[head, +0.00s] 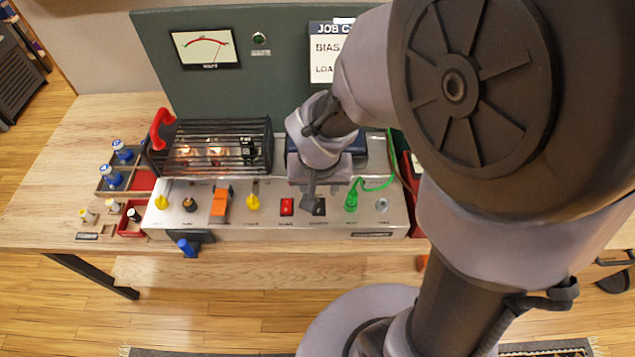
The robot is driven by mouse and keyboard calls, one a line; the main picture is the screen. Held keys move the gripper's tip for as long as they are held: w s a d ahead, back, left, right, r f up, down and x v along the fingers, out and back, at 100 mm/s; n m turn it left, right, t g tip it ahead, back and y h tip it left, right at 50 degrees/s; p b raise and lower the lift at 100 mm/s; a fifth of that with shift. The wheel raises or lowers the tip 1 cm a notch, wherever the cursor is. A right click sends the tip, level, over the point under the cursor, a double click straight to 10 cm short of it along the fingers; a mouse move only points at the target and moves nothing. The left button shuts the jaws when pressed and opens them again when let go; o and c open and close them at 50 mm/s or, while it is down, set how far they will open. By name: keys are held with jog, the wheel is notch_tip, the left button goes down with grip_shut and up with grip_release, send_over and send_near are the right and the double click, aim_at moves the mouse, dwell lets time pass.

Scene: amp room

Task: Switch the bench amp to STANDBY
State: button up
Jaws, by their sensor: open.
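The bench amp (270,222) stands on the wooden bench with a silver front panel and a caged top. My gripper points down over the panel between these two switches, open and holding nothing. I cannot tell whether it touches the black switch. The labels under the controls are too small to read, so I cannot tell which one is STANDBY.
Yellow knobs (253,201), an orange switch (221,202) and a green plug (352,199) with a cable stand along the panel. A tray of blue-topped parts (128,168) is left. A blue part (187,246) sits in front.

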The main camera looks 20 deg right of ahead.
jog(key=p+v, duration=0.4)
jog(key=v, duration=0.7)
jog(key=shift+s+r, duration=0.15)
jog(key=shift+r, duration=0.2)
jog(key=s+a+r+t+y, duration=0.3)
jog(key=s+r, duration=0.6)
jog(key=r, duration=0.1)
jog(key=shift+s+r+m, duration=0.25)
jog(key=shift+r+m, duration=0.1)
jog(key=shift+m, duration=0.05)
jog(key=shift+c, duration=0.4)
